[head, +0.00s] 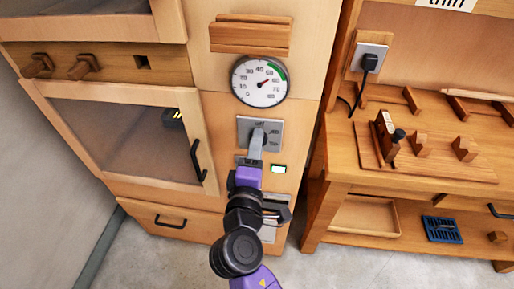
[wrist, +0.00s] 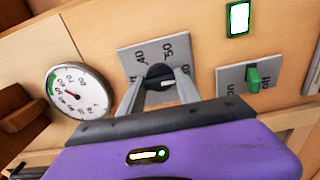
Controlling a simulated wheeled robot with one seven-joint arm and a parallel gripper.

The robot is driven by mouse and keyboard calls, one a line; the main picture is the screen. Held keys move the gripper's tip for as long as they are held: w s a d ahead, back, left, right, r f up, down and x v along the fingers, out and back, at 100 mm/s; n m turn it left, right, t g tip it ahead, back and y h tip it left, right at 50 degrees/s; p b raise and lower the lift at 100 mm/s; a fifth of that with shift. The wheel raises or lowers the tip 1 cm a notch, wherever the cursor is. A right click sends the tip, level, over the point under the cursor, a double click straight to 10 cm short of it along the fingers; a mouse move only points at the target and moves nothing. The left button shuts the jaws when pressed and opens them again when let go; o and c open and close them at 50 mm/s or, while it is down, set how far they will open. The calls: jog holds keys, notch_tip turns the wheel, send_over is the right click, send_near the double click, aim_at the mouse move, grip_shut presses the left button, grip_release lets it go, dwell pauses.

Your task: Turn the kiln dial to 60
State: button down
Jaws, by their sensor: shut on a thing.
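The kiln dial's grey plate (head: 244,130) is on the wooden kiln front below the round gauge. My gripper (head: 257,141) reaches up to the dial from below. In the wrist view my gripper (wrist: 161,80) has its two grey fingers shut around the dark dial knob (wrist: 157,71). The fingers hide part of the knob and plate, so I cannot tell which mark it points to.
The gauge (head: 260,82) has a green band and a dark needle. Below the dial is a small lit display (head: 278,169). A green switch (wrist: 253,78) marked on and off is beside the dial. A workbench (head: 450,115) stands right of the kiln; a windowed door (head: 140,130) is left.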

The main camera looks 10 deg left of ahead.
jog(key=shift+f, duration=0.1)
jog(key=c, duration=0.8)
grip_release()
jog(key=shift+c, duration=0.2)
jog(key=s, duration=0.8)
jog(key=shift+w+a, duration=0.1)
